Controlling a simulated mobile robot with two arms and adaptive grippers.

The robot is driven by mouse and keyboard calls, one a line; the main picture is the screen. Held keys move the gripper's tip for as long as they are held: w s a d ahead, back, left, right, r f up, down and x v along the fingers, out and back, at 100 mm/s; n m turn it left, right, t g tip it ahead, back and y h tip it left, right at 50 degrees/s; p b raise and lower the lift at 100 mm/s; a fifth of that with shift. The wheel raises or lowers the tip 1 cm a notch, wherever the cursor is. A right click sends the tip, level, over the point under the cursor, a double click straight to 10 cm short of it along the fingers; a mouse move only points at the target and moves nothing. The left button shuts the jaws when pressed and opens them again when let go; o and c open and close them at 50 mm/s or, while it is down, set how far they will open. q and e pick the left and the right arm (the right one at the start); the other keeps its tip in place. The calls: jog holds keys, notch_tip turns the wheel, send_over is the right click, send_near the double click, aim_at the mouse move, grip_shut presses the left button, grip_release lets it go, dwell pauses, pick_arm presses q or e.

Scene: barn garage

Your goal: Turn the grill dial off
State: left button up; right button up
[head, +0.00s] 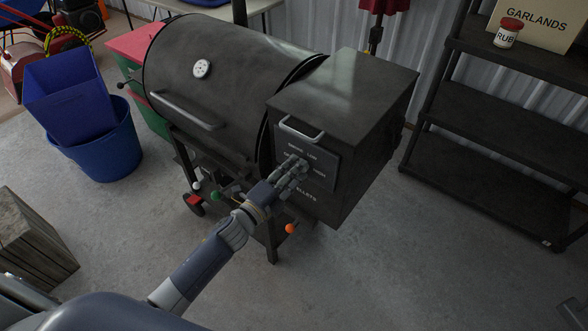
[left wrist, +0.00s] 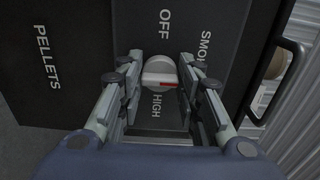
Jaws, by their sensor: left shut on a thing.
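The black pellet grill (head: 215,85) stands in front of me, with a dark control panel (head: 322,175) on its box at the right. My left gripper (head: 299,166) is at this panel, its arm reaching up from the lower left. In the left wrist view the grill dial (left wrist: 159,72) is round and pale grey with a red mark on its bar. It sits between the two fingers of my left gripper (left wrist: 159,88), which is shut on it. OFF, HIGH and part of SMOKE show around it. The gripper mostly hides the dial in the head view.
A black shelf rack (head: 500,155) stands at the right, with a red-lidded RUB jar (head: 508,35) on top. Blue bins (head: 105,140) stand left of the grill, and a wooden crate (head: 30,240) is at the far left. The floor between grill and rack is clear.

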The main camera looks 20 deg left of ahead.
pick_arm(q)
jog(key=n+p, duration=0.1)
jog(key=n, duration=0.8)
jog(key=n+p, duration=0.2)
jog(key=n, duration=0.6)
jog(key=shift+d+f+n, duration=0.1)
jog(key=shift+f+n, duration=0.1)
jog(key=shift+n, duration=0.2)
jog(key=shift+s, duration=0.1)
jog(key=o, duration=1)
jog(key=shift+o, duration=0.2)
jog(key=shift+s, duration=0.1)
jog(key=v, duration=1.1)
jog(key=shift+s, duration=0.35)
